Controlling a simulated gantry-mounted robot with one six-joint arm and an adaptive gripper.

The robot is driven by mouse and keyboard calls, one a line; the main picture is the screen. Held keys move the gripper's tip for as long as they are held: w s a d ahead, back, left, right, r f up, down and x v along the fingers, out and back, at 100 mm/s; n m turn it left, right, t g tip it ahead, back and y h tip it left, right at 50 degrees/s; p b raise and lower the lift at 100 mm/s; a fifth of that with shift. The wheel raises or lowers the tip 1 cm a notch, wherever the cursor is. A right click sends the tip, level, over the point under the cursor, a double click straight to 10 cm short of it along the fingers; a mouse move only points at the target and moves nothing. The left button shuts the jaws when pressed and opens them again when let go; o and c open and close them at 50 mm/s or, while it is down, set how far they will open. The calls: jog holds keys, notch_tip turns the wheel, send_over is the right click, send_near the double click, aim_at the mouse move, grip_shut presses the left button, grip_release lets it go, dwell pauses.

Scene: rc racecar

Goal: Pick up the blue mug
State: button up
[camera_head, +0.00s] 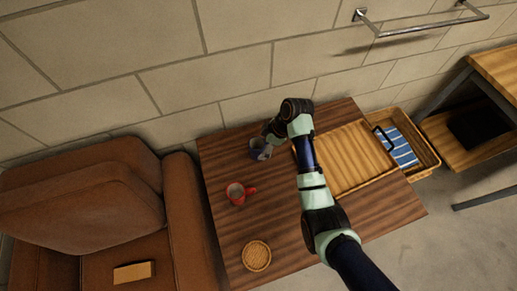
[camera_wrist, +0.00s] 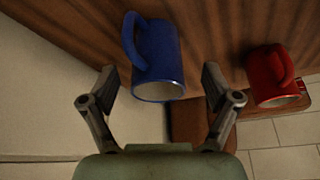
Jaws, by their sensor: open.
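The blue mug (camera_head: 256,148) stands on the wooden table (camera_head: 220,152) near its back-left edge, partly hidden by my gripper (camera_head: 268,139). In the wrist view the blue mug (camera_wrist: 163,70) shows its open rim and its handle, which is on the left side. My gripper (camera_wrist: 162,82) is open, with one finger to each side of the mug's rim end. There are visible gaps between the fingers and the mug. I cannot tell how deep the mug sits between them.
A red mug (camera_head: 236,195) stands nearby, also in the wrist view (camera_wrist: 266,78). A round woven coaster (camera_head: 257,256) lies at the front. A wooden tray (camera_head: 340,182) covers the table's right part. A basket (camera_head: 427,157) is beyond. A brown armchair (camera_head: 187,220) and tiled wall (camera_head: 180,90) border the table.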

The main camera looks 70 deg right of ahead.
jog(key=b+x, duration=0.1)
jog(key=x, duration=0.4)
jog(key=shift+w+d+f+b, duration=0.1)
jog(key=shift+d+f+b, duration=0.1)
jog(key=shift+b, duration=0.15)
jog(key=c, duration=1.4)
jog(key=shift+r, duration=0.1)
jog(key=shift+c, duration=0.2)
notch_tip(320, 180, up, 20)
jog(key=p, duration=0.5)
jog(key=shift+p, duration=0.4)
